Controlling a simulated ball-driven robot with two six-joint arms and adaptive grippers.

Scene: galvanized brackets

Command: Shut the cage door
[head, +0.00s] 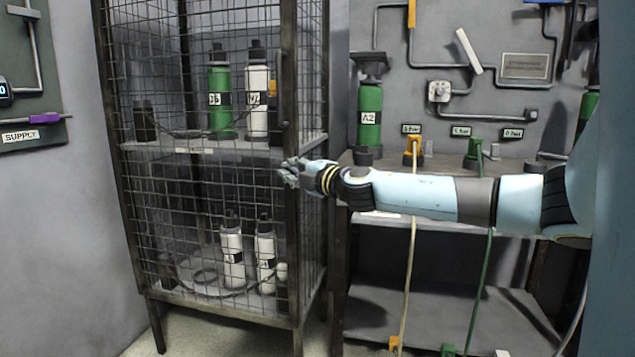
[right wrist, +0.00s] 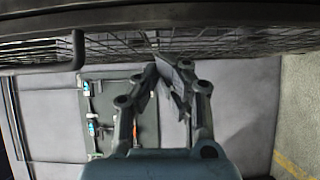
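The cage door (head: 205,200) is the wire-mesh front of a tall dark cage. It lies across the front opening and looks shut or nearly shut; I cannot tell whether a small gap is left at its right edge. A dark bar handle shows at the left in the right wrist view (right wrist: 78,50). My right gripper (head: 288,173) is in front of the door's right edge, beside the post. In the right wrist view its fingers (right wrist: 161,82) come together just below the mesh, with nothing seen between them. Contact with the door is unclear. My left gripper is out of view.
Inside the cage, green and white bottles stand on the upper shelf (head: 200,147) and white bottles stand below. A metal bench (head: 440,315) with hoses and a green cylinder (head: 369,115) stands right of the cage. A supply panel (head: 30,80) hangs on the left wall.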

